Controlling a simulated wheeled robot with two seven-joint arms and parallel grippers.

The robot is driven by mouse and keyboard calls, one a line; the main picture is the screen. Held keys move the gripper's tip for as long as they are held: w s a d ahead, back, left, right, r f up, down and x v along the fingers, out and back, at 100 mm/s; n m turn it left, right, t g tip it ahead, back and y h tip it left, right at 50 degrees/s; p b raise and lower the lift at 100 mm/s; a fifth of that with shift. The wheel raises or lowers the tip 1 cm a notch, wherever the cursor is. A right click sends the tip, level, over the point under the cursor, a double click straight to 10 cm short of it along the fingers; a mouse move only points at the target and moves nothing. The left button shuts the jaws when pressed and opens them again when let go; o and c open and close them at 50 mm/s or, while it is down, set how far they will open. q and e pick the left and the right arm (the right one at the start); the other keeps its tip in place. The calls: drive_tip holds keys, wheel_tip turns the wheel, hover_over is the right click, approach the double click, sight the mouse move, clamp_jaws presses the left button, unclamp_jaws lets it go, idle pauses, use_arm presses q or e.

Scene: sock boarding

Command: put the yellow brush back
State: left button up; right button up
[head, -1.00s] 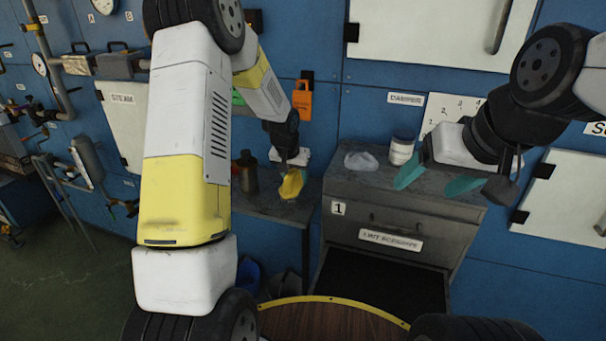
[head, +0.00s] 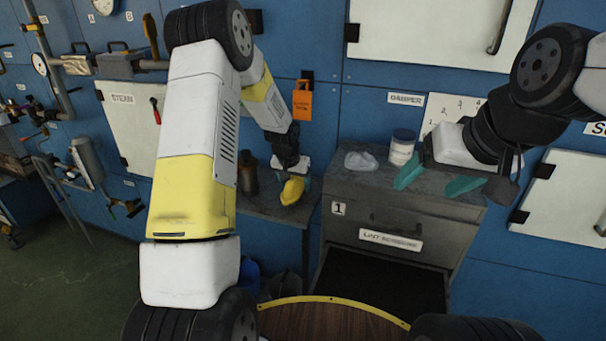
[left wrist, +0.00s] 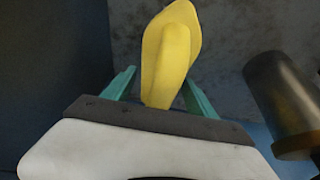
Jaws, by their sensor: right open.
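The yellow brush (head: 291,191) is at the right end of the grey side bench in the head view. It fills the upper middle of the left wrist view (left wrist: 168,50). My left gripper (head: 298,181) is shut on it, with one teal finger on each side (left wrist: 160,85). The brush's contact with the bench top is hidden, so I cannot tell if it touches. My right gripper (head: 436,184) is open and empty over the right part of the drawer cabinet's top.
A dark bottle (head: 248,174) stands left of the brush and also shows in the left wrist view (left wrist: 285,100). The cabinet (head: 385,213) carries a clear crumpled item (head: 361,161) and a white jar (head: 402,147). An orange tag (head: 302,101) hangs on the blue wall.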

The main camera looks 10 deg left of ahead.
idle(0.3)
use_arm(q)
drive_tip(key=v, duration=1.2)
drive_tip(key=shift+w, duration=0.1)
drive_tip(key=s+r, duration=0.7)
drive_tip(key=r, duration=0.2)
drive_tip(key=s+r+t, duration=0.1)
drive_tip(key=s+r, duration=0.2)
drive_tip(key=s, duration=0.9)
drive_tip(key=s+r+n+h, duration=0.1)
drive_tip(key=s+r, duration=0.3)
drive_tip(key=s, duration=0.8)
drive_tip(key=shift+s+d+r+n+t, duration=0.25)
drive_tip(key=shift+r+n+t, duration=0.05)
drive_tip(key=shift+t, duration=0.1)
